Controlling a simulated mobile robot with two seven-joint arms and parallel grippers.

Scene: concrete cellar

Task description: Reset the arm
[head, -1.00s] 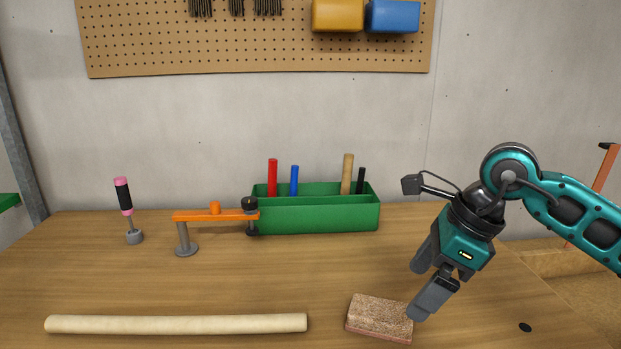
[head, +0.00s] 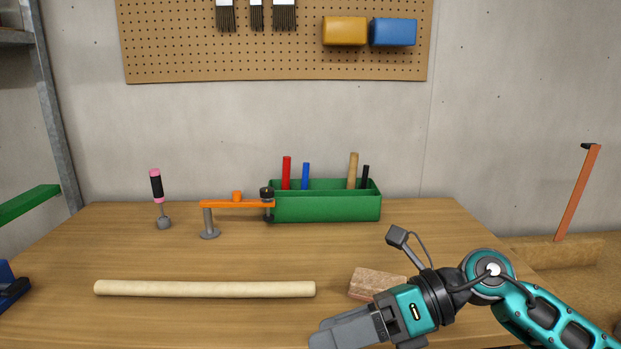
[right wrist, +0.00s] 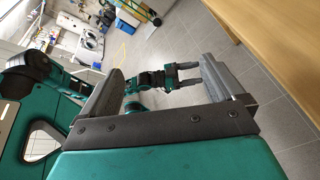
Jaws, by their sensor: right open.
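My right arm comes in from the right in the head view. Its gripper (head: 326,336) is low at the front edge of the workbench (head: 240,257), pointing left, in front of a reddish-brown brick (head: 376,282). The right wrist view shows its two fingers spread with nothing between them (right wrist: 160,72). My left arm is out of the head view. In the right wrist view, my left gripper (right wrist: 190,76) shows small beyond the right fingers, with its fingers apart and nothing seen between them.
A pale wooden rod (head: 205,289) lies on the bench, left of the brick. Behind are an orange clamp (head: 236,204), a pink-and-black handled tool (head: 157,188) and a green tool box (head: 325,206). A blue object (head: 10,288) shows at the left edge. Tiled floor (right wrist: 225,60) is beside the bench.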

